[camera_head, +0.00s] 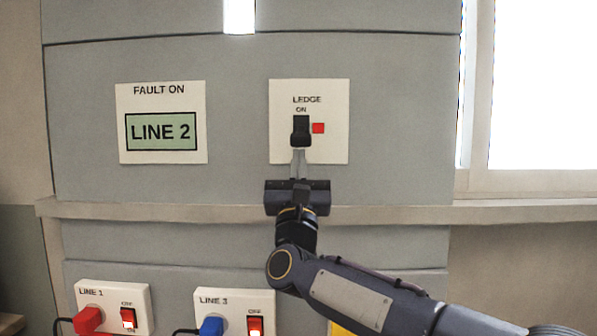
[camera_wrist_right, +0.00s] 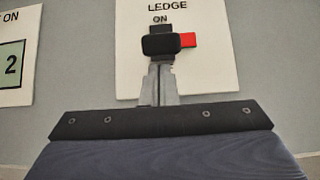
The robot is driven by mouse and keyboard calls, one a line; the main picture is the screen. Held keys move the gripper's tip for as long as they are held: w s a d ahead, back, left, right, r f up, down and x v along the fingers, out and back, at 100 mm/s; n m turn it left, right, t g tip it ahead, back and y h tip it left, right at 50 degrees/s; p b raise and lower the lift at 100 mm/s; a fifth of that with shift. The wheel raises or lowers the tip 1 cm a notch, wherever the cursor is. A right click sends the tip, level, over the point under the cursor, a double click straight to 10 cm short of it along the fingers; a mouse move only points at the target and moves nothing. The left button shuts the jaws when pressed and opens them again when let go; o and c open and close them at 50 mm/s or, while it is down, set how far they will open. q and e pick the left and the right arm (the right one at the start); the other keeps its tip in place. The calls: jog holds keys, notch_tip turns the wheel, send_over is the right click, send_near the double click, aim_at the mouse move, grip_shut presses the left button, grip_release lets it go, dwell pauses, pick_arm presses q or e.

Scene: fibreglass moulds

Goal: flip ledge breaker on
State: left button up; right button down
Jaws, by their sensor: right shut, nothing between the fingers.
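The ledge breaker is a white plate (camera_head: 335,146) marked LEDGE, with ON printed above a black lever (camera_head: 301,130) and a red square (camera_head: 318,128) beside it. The lever and red square also show in the right wrist view, the lever (camera_wrist_right: 161,45) at top centre. My right gripper (camera_head: 299,155) is shut and empty, its fingertips just below the lever, against or very close to its lower edge; I cannot tell whether they touch. The fingers (camera_wrist_right: 160,72) point up at the lever in the right wrist view. My left gripper is not in view.
A sign (camera_head: 162,122) reading FAULT ON LINE 2 is left of the breaker. A ledge (camera_head: 150,211) runs below the panel. Under it are the LINE 1 box (camera_head: 112,290) with a red plug and the LINE 3 box (camera_head: 235,298) with a blue plug. A bright window is at right.

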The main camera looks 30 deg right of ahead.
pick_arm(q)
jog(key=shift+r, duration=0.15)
pick_arm(e)
jog(key=shift+a+r, duration=0.1)
jog(key=shift+r, duration=0.15)
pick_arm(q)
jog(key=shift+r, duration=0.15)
pick_arm(e)
jog(key=shift+s+a+r+g+y, duration=0.1)
jog(key=shift+s+g+y, duration=0.1)
jog(key=shift+g+y, duration=0.15)
